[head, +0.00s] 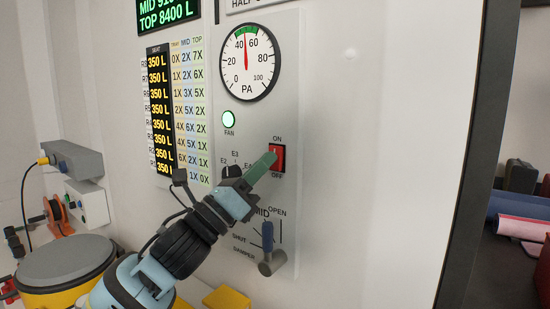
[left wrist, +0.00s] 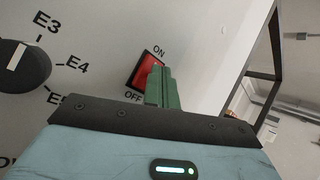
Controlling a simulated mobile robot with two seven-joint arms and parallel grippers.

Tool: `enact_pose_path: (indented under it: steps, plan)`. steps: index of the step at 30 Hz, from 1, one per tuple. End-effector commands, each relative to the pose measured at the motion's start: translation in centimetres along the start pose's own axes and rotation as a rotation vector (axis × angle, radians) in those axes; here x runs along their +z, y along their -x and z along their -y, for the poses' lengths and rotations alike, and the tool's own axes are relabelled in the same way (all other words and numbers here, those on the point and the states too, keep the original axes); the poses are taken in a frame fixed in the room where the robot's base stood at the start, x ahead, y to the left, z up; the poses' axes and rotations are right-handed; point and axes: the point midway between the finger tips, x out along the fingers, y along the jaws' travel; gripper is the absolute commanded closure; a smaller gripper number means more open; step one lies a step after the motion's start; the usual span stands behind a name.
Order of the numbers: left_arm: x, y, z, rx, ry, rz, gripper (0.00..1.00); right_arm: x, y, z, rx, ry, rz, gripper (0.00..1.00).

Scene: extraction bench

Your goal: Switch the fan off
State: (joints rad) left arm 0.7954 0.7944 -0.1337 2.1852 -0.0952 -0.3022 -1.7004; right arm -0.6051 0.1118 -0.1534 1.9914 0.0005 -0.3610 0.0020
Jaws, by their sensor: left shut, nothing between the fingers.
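The fan switch is a red rocker (head: 279,152) in a black frame on the white panel, marked ON above and OFF below. It also shows in the left wrist view (left wrist: 147,68), partly covered by my fingers. My left gripper (head: 272,158) is shut and empty, its green fingertips in front of the rocker's middle. The fingertips also show in the left wrist view (left wrist: 158,72); I cannot tell whether they touch the rocker. The PA gauge needle (head: 246,50) points between 40 and 60. My right gripper is not in view.
A selector knob (head: 232,172) sits left of the switch, partly behind my left gripper; it shows in the left wrist view (left wrist: 22,68). A damper lever (head: 267,238) stands below. A yellow drum (head: 65,265) is at lower left. The panel right of the switch is bare.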

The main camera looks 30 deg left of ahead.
Motion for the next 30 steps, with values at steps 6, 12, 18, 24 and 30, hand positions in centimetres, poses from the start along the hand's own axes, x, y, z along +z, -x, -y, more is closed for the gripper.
enact_pose_path:
  steps: [6,12,18,24,30]
  plan:
    - [-0.03,-0.01,-0.05,0.001,0.001,0.000,1.00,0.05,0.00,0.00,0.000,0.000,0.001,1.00]
    - [-0.09,-0.07,-0.11,0.002,0.002,-0.001,1.00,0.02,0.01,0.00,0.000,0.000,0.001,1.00]
    - [-0.21,-0.22,-0.25,0.003,0.002,-0.001,1.00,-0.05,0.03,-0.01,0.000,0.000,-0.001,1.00]
    - [-0.31,-0.37,-0.39,0.004,0.002,-0.001,1.00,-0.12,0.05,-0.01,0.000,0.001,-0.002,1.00]
    - [-0.39,-0.54,-0.54,0.006,0.001,0.000,1.00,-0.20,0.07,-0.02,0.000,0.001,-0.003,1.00]
